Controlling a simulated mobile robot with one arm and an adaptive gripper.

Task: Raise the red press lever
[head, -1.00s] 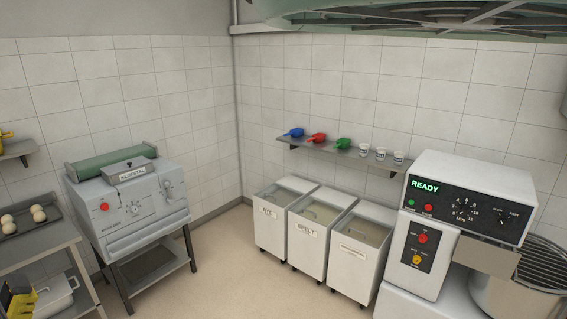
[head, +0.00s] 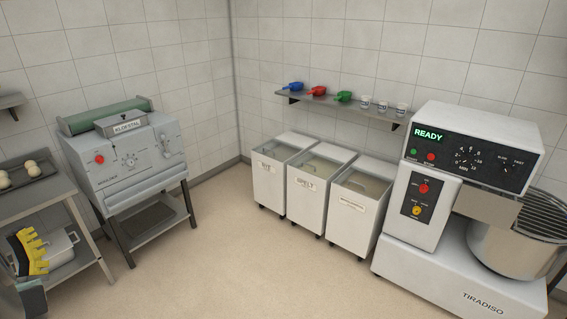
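A pale grey press-like machine (head: 135,170) with a "KLOESTAL"-like nameplate stands on a dark-legged stand at the left. A red round knob or lever end (head: 99,160) shows on the left of its front. A small dial and a grey lever-like fitting (head: 168,143) are to the right of it. The white mixer (head: 477,125) at the right also has a red control (head: 423,188) above a yellow one (head: 417,210) on a black panel. I cannot tell from this distance whether the red parts are levers or how they are set.
Three white wheeled bins (head: 340,212) stand along the back wall below a shelf (head: 328,106) with coloured scoops and cups. A steel table (head: 60,197) with a tray of dough balls is at the left edge. The floor between is clear.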

